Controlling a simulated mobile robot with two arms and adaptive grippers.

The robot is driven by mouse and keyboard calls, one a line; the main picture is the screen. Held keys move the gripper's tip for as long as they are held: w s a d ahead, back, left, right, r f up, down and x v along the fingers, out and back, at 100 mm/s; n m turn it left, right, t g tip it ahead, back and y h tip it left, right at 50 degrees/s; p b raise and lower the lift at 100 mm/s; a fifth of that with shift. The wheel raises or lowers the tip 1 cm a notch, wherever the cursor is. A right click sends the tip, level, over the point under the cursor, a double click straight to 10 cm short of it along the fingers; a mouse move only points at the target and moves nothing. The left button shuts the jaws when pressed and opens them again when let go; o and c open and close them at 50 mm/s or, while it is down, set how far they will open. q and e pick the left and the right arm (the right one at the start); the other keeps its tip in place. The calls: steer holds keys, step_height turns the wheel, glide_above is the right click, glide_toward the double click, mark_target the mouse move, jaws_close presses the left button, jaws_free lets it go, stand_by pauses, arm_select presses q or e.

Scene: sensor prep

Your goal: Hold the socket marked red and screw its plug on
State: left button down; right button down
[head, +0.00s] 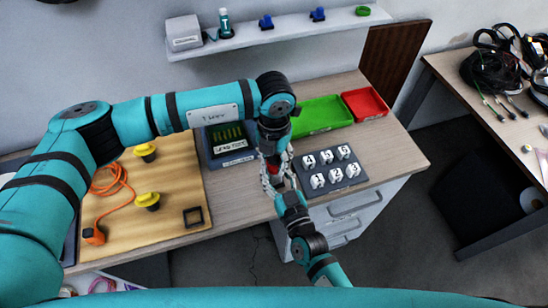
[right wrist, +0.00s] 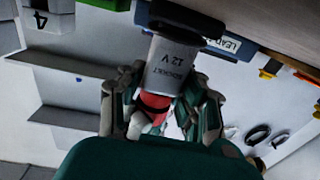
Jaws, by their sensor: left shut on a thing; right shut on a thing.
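The red-marked socket (head: 274,170) shows as a small red patch between my two grippers, above the table's front part. It also shows in the right wrist view as a red band (right wrist: 154,103). My left gripper (head: 273,165) points down and is shut on the plug, which its fingers mostly hide. My right gripper (head: 279,181) reaches up from below and is shut on the socket; its fingers (right wrist: 157,112) stand on both sides of the red band. The fingers of both grippers overlap. I cannot tell how far plug and socket are joined.
A dark rack (head: 348,184) with several white numbered pieces stands just right of my grippers. Behind are a green tray (head: 322,118), a red tray (head: 364,104) and a labelled display box (head: 230,157). A wooden board (head: 165,220) with yellow knobs and an orange cable lies left.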

arm_select(q)
steer(key=m, duration=0.4)
steer(key=shift+m, duration=0.4)
arm_select(e)
steer(key=shift+s+f, duration=0.1)
steer(key=shift+f, duration=0.05)
arm_select(q)
steer(key=m, duration=0.8)
steer(key=shift+m, duration=0.4)
steer(key=m, duration=0.4)
steer(key=shift+f, duration=0.1)
steer(key=c, duration=0.9)
jaws_free()
